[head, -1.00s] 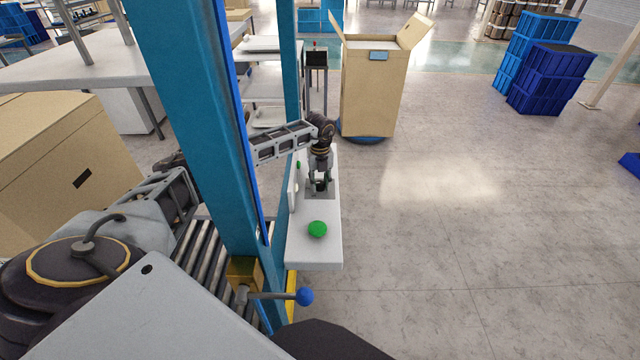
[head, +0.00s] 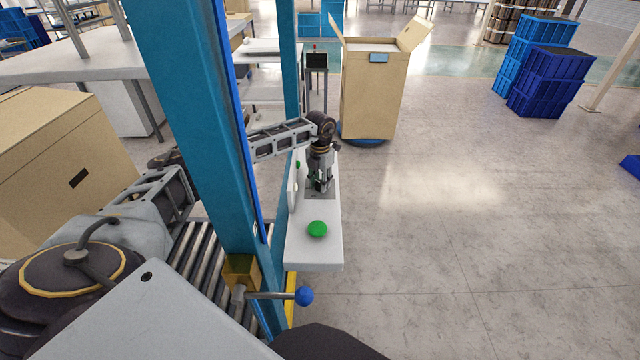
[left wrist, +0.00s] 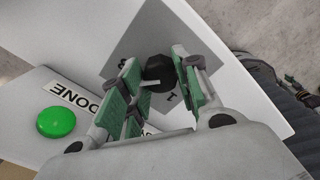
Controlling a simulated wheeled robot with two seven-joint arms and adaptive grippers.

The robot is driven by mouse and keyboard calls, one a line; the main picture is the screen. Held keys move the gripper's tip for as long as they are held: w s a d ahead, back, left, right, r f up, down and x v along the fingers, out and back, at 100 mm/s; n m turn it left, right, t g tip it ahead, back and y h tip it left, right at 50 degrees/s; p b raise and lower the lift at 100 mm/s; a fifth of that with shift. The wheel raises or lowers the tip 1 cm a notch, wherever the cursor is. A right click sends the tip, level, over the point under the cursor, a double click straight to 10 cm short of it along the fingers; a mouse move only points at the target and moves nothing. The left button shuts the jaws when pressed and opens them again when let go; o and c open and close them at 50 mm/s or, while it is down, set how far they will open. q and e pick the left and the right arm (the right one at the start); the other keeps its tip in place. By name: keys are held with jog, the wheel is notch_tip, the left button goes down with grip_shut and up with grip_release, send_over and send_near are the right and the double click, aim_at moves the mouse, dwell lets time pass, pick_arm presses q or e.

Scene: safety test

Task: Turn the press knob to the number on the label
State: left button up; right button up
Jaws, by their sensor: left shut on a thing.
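The press knob (left wrist: 158,70) is black, with a pale pointer. It sits on a grey dial plate (left wrist: 140,38) with printed numbers, of which a "1" shows and the others are partly hidden. My left gripper (left wrist: 163,80) is shut on the knob, with its green-padded fingers on either side of it. In the head view my left gripper (head: 318,184) is over the white panel (head: 318,252), and hides the knob. The label with the number cannot be made out. My right gripper is not in view.
A green button (head: 317,229) is on the panel's near end. Another green button (left wrist: 56,122) is beside a "DONE" sign (left wrist: 80,97). A blue post (head: 190,110) and a blue-ended lever (head: 304,296) stand nearby.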

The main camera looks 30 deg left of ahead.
pick_arm(q)
jog(key=m, duration=0.2)
jog(key=shift+m+b, duration=0.3)
jog(key=shift+m, duration=0.5)
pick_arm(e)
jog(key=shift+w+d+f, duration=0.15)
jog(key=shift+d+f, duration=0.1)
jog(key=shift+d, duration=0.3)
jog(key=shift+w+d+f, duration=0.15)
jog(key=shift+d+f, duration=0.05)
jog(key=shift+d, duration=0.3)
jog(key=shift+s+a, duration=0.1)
